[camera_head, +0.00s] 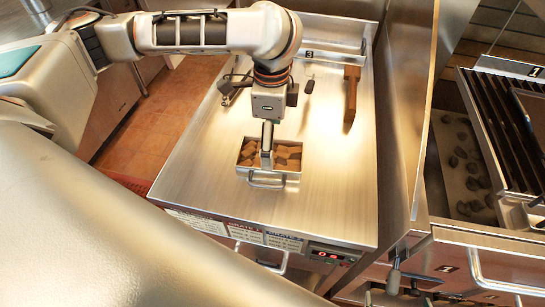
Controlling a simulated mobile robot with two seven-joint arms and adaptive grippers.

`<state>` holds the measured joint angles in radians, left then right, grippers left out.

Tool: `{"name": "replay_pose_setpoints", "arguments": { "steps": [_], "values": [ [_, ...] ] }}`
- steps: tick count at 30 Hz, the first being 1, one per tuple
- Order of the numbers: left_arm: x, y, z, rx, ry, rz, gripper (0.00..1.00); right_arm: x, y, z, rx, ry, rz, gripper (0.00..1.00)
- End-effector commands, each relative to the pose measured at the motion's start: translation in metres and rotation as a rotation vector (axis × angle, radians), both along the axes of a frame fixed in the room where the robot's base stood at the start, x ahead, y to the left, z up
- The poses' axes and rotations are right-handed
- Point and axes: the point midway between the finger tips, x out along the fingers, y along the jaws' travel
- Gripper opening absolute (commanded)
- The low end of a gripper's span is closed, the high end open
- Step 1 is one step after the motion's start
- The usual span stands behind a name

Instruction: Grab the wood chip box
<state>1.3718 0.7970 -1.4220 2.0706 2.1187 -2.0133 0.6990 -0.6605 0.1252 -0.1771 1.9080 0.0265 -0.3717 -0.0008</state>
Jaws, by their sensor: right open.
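The wood chip box (285,175) is a small open metal tray filled with brown wood chips. It has a wire handle on its front side and sits on the steel counter. My right gripper (267,158) points down over the box, near its middle. A narrow metal finger reaches down among the chips, and the gripper is open. The finger hides part of the chips and inner wall. I cannot tell whether it touches the box. My left gripper is not in view.
The steel counter (215,165) is bare around the box. A wooden-handled tool (351,95) lies at the back right. A metal panel separates the counter from the grill (500,120) and its coals at right. A red digital display (328,254) is on the front edge.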

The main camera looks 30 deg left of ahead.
Motion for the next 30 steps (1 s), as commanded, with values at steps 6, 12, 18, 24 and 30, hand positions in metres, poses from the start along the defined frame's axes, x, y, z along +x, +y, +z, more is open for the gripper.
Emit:
{"name": "replay_pose_setpoints", "arguments": {
  "steps": [6,12,18,24,30],
  "values": [
    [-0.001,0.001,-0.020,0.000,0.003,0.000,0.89,0.001,0.000,0.001,0.000,-0.001,-0.001,1.00],
    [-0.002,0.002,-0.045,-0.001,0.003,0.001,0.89,0.006,-0.003,0.004,-0.001,-0.011,-0.006,1.00],
    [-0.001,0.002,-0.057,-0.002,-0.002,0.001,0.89,0.008,-0.002,0.005,0.002,-0.013,-0.011,1.00],
    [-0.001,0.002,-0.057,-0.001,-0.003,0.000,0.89,0.008,-0.001,0.005,0.005,-0.013,-0.013,1.00],
    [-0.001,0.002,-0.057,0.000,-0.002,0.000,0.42,0.007,-0.001,0.005,0.005,-0.012,-0.013,1.00]
  ]
}}
